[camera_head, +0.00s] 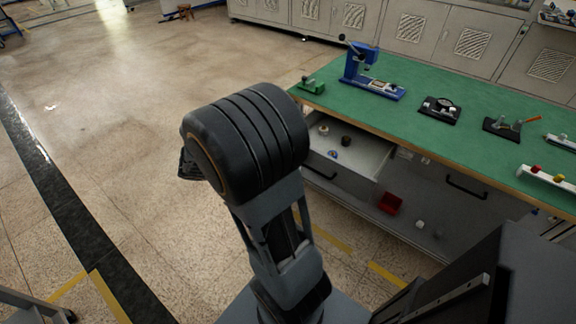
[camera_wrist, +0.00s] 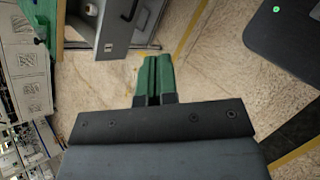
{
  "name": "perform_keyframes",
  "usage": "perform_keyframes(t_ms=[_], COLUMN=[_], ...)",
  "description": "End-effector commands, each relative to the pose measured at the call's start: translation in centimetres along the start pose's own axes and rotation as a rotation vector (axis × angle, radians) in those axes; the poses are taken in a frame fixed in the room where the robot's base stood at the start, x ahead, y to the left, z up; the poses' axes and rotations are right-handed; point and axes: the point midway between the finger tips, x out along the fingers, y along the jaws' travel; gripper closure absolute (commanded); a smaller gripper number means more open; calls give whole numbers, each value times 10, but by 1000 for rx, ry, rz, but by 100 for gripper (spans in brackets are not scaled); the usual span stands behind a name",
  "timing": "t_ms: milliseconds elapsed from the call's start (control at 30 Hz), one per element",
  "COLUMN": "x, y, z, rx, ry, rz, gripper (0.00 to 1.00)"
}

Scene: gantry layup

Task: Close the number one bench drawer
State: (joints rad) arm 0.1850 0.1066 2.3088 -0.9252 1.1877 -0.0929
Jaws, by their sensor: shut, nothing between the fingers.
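In the head view an open grey drawer (camera_head: 347,188) sticks out from under the left end of the green-topped bench (camera_head: 440,142). Its dark handle (camera_head: 319,172) is on the front panel, and a few small parts lie inside. No number on it is legible. In the wrist view a grey drawer front with a dark handle (camera_wrist: 135,10) shows at the top, left of centre. My gripper (camera_wrist: 154,62) has green fingers pressed together with nothing between them. It points toward the floor beside the drawer and appears apart from it. In the head view my arm hides the fingers.
A second drawer handle (camera_head: 466,187) sits to the right on the bench. A red bin (camera_head: 390,203) stands on the lower shelf. A blue press (camera_head: 366,70) and several fixtures stand on the bench top. Open floor (camera_head: 110,160) lies to the left.

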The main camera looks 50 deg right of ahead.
Motion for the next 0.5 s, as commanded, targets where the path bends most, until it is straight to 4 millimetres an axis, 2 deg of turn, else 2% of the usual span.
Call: perform_keyframes(t_ms=[33, 200, 333, 500], x=[35, 102, 141, 172], y=[3, 30, 38, 40], z=[-18, -57, -89, -121], rx=[-97, -389, -564, -713], ry=[-101, -344, -453, -521], rz=[62, 286, 422, 545], gripper=[100, 100, 100, 100])
